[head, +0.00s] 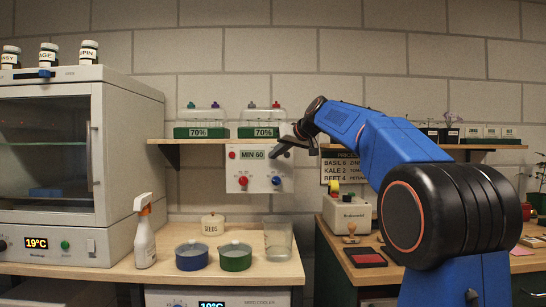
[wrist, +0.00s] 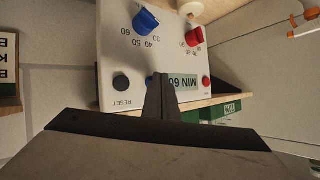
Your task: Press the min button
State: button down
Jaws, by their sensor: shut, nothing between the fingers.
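A white control panel (head: 258,183) hangs on the wall. Its green display (head: 253,155) reads "MIN 60". A red button (head: 232,155) sits left of the display; the wrist view, turned over, shows this red button (wrist: 206,81) on the right. A dark button marked RESET (wrist: 121,83) is at the display's other end. No button label reading "min" is legible. My gripper (head: 276,154) is shut and empty, its tip at the display's right end. In the wrist view the closed fingertips (wrist: 157,78) lie between RESET and the display text, covering part of it. I cannot tell whether they touch.
The panel also has a red knob (head: 243,181) and a blue knob (head: 277,180). Seedling trays (head: 201,132) stand on the wall shelf behind. Below are a spray bottle (head: 145,235), a blue pot (head: 191,257), a green pot (head: 235,258) and a clear beaker (head: 278,241).

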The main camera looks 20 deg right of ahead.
dwell(0.4)
jog(key=shift+s+a, duration=0.25)
jog(key=shift+s, duration=0.5)
jog(key=s, duration=0.1)
jog(key=s+a, duration=0.1)
jog(key=s, duration=0.2)
jog(key=shift+s+a, duration=0.3)
jog(key=shift+s, duration=0.05)
dwell(0.7)
jog(key=s+a+f+g+h, duration=0.1)
jog(key=s+f+g+h, duration=0.1)
jog(key=s+f, duration=2)
jog(key=s+a+f+m+g+h, duration=0.1)
jog(key=s+f+g, duration=0.3)
jog(key=s+f, duration=1.8)
jog(key=s+h, duration=0.1)
jog(key=s, duration=0.2)
jog(key=shift+a+f+g, duration=0.3)
jog(key=shift+f+g, duration=0.1)
